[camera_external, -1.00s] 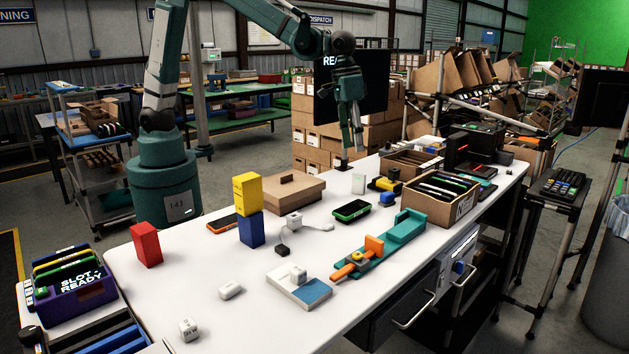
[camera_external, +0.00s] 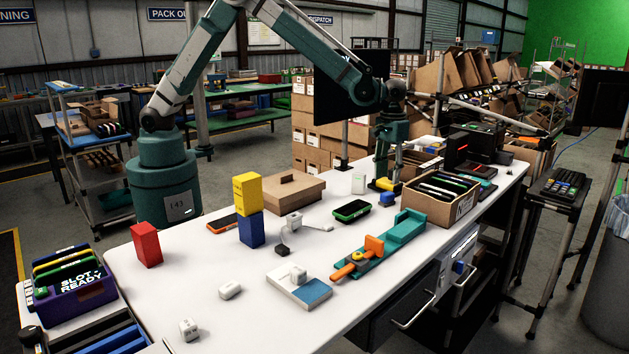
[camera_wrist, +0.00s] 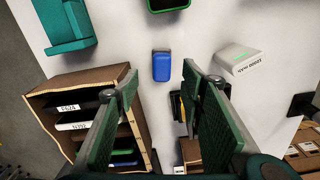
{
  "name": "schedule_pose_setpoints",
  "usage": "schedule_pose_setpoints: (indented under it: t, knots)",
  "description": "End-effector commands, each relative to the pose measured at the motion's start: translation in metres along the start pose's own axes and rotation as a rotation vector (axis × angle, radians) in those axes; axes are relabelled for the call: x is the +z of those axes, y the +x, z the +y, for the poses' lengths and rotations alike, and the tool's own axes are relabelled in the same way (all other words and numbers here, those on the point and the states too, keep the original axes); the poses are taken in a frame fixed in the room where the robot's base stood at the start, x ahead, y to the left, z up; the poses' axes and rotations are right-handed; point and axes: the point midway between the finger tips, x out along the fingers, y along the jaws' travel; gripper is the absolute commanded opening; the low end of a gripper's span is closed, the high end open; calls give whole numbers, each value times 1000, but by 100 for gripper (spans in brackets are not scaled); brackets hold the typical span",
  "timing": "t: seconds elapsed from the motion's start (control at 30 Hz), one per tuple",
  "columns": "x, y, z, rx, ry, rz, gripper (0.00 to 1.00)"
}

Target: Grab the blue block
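A blue block (camera_external: 251,230) stands on the white table with a yellow block (camera_external: 247,193) stacked on top of it. A smaller, rounded blue object (camera_external: 387,199) lies at the far right part of the table, and it also shows in the wrist view (camera_wrist: 162,66), beyond and between the fingertips. My gripper (camera_external: 388,172) points down above the table near this small blue object, well away from the stacked blue block. In the wrist view its fingers (camera_wrist: 160,80) are spread wide with nothing between them. The stacked blocks are out of the wrist view.
An open carton (camera_external: 440,197) with dark items stands close to my gripper's right. A yellow and black item (camera_external: 384,185) lies beside the small blue object. A green-edged tray (camera_external: 352,210), a white box (camera_external: 358,183) and a teal fixture (camera_external: 405,228) are nearby. A red block (camera_external: 146,244) stands left.

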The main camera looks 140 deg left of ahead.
Motion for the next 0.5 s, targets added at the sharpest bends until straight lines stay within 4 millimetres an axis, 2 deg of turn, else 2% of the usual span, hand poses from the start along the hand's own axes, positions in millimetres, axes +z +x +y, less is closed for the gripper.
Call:
schedule_pose_setpoints:
  t: [0.5]
  knots:
    - [-5, 8, -2, -4, -12, -4, 39]
